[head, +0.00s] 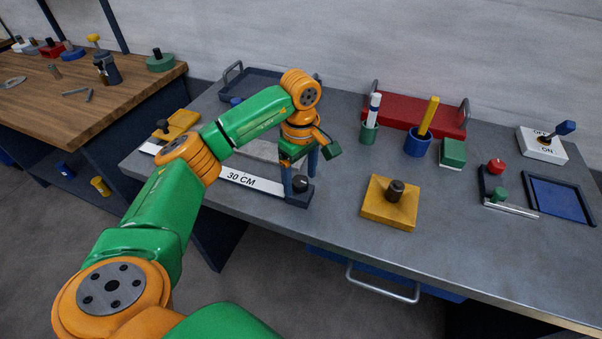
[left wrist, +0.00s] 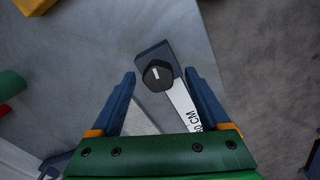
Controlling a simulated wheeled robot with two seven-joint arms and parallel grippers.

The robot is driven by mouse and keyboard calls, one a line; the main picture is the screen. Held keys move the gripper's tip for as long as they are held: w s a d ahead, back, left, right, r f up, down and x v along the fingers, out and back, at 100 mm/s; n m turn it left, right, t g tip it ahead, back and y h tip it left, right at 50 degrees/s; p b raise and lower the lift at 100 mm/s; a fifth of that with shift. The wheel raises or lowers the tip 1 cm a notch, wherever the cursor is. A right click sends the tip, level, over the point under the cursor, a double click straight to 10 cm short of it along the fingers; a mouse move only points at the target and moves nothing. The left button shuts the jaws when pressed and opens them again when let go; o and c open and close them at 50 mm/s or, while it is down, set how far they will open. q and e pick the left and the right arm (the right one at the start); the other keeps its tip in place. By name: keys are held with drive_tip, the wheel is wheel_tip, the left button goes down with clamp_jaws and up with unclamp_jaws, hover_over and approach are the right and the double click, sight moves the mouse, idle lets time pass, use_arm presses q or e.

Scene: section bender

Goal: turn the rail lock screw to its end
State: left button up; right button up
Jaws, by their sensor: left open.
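The rail lock screw is a dark knob (head: 300,184) with a pale line on its top. It sits on a dark block (head: 297,198) at the right end of the white 30 CM rail (head: 250,181). In the left wrist view the knob (left wrist: 157,76) shows between the finger tips, with the rail (left wrist: 183,105) running down from its block. My left gripper (head: 300,170) is open and points down over the knob, one finger on each side. I cannot tell whether the fingers touch it. My right gripper is in neither view.
A yellow block with a dark knob (head: 378,212) stands to the right. Behind are a green cup (head: 368,134), a blue cup (head: 417,144) and a red tray (head: 400,105). A switch box (head: 540,148) is at far right. The table's front edge runs close to the rail.

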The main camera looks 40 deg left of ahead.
use_arm(q)
drive_tip(key=shift+w+a+f, duration=0.15)
drive_tip(key=shift+a+f, duration=0.05)
drive_tip(key=shift+f, duration=0.05)
drive_tip(key=shift+d, duration=0.1)
clamp_jaws()
drive_tip(key=shift+r, duration=0.1)
drive_tip(key=n, duration=0.5)
drive_tip(key=shift+p, duration=0.3)
drive_tip(key=n, duration=0.5)
drive_tip(key=shift+p, duration=0.3)
drive_tip(key=n, duration=0.5)
drive_tip(key=n+p, duration=0.1)
drive_tip(key=n, duration=0.3)
drive_tip(key=shift+n, duration=0.6)
